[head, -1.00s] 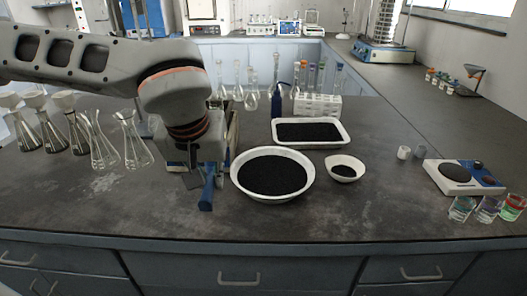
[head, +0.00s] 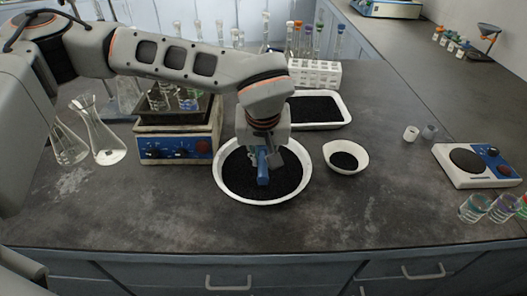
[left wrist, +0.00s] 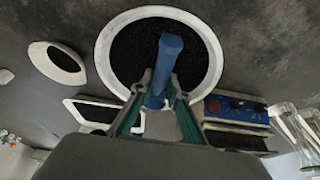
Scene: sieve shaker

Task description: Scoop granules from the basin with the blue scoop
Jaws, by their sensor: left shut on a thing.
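The round white basin (head: 222,178) holds black granules (head: 286,181) and stands on the dark bench. My left gripper (head: 263,149) is above the basin, pointing down, and is shut on the blue scoop (head: 263,168). In the left wrist view, the scoop's blue handle (left wrist: 170,55) sits between the two fingers (left wrist: 158,100), over the granules in the basin (left wrist: 215,55). My right gripper is in neither view.
A white tray (head: 345,112) of black granules lies behind the basin, and a small white bowl (head: 361,152) with granules stands to its right. A hotplate device (head: 150,148) stands left. The front bench is clear.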

